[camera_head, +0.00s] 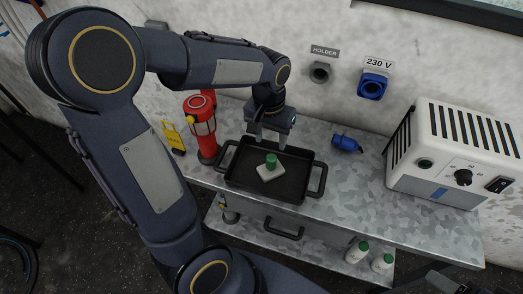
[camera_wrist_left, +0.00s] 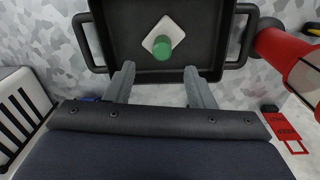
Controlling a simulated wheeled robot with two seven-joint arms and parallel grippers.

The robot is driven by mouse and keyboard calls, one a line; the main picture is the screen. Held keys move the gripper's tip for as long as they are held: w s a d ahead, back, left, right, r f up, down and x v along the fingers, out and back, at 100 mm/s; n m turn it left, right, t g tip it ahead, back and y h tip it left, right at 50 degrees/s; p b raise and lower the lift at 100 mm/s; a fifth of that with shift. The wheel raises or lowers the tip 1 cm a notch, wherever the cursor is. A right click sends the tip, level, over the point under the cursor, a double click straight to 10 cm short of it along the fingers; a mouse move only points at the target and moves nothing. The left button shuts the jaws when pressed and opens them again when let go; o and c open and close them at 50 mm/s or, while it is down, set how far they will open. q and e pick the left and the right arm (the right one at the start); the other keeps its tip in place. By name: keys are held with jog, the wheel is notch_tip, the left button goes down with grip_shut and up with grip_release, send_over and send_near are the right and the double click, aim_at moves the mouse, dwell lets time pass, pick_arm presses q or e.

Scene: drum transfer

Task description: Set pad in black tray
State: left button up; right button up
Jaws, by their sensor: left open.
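The pad (camera_head: 271,174), a small whitish square block with a green round knob on top, lies in the black tray (camera_head: 246,190). It is near the tray's middle, lying flat. The wrist view also shows the pad (camera_wrist_left: 174,31), slightly turned, in the tray (camera_wrist_left: 111,35). My left gripper (camera_head: 270,143) is open and empty over the tray's back edge, behind the pad and apart from it. In the wrist view its two fingers (camera_wrist_left: 159,75) are spread, with the pad beyond them. My right gripper does not show.
A red lantern-like device (camera_head: 204,130) stands close left of the tray, with a yellow tag (camera_head: 173,136) beside it. A blue plug (camera_head: 346,143) lies to the right. A white power box (camera_head: 450,155) stands farther right. Bottles (camera_head: 357,251) sit on the lower shelf.

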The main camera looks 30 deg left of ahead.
pick_arm(q)
jog(key=s+d+r+t+h, duration=0.1)
jog(key=s+d+r+t, duration=0.1)
jog(key=s, duration=0.6)
jog(key=s+d+r+t+h, duration=0.2)
jog(key=s+r+t, duration=0.1)
jog(key=s, duration=0.4)
jog(key=shift+s, duration=0.4)
jog(key=shift+r, duration=0.1)
